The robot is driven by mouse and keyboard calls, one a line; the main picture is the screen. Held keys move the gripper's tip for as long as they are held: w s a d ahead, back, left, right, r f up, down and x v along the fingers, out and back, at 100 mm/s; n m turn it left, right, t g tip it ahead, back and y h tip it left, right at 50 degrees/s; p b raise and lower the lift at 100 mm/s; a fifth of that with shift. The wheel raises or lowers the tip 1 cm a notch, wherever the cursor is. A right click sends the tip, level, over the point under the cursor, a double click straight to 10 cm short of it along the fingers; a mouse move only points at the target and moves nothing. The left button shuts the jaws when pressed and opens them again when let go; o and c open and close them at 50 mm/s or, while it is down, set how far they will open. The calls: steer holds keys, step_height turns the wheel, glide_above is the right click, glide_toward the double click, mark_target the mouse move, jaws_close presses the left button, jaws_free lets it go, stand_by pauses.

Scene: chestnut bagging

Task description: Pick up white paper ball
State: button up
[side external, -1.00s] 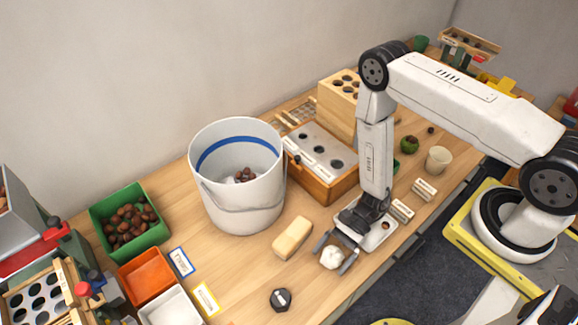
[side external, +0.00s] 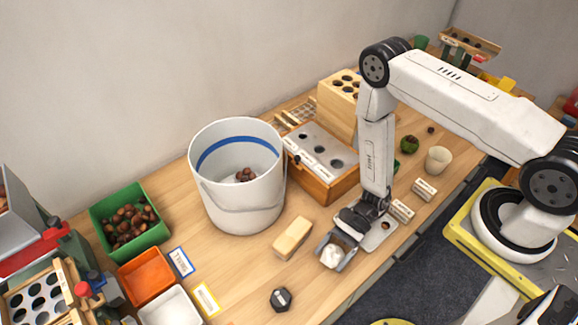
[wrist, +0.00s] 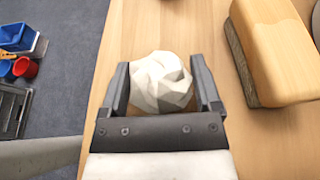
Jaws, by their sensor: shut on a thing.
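The white paper ball (side external: 332,256) is near the front edge of the wooden table, and it also shows large and crumpled in the wrist view (wrist: 160,82). My gripper (side external: 337,257) is low at the table with one finger on each side of the ball. In the wrist view my gripper (wrist: 163,88) is shut on the ball, which sits between the two dark fingers. I cannot tell whether the ball is clear of the table top.
A wooden brush-like block (side external: 293,238) lies just left of my gripper, near it in the wrist view (wrist: 272,50). A white bucket (side external: 240,200) with chestnuts stands behind it. A black hexagonal weight (side external: 281,299) lies in front. A white tray (side external: 383,234) lies beneath my wrist.

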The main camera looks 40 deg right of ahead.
steer(key=shift+r, duration=0.65)
steer(key=s+d+r, duration=0.2)
steer(key=s+r, duration=0.3)
steer(key=s, duration=0.1)
steer(key=s+d+r, duration=0.3)
steer(key=s+r, duration=0.3)
steer(key=shift+s+d, duration=0.35)
steer(key=shift+s, duration=0.05)
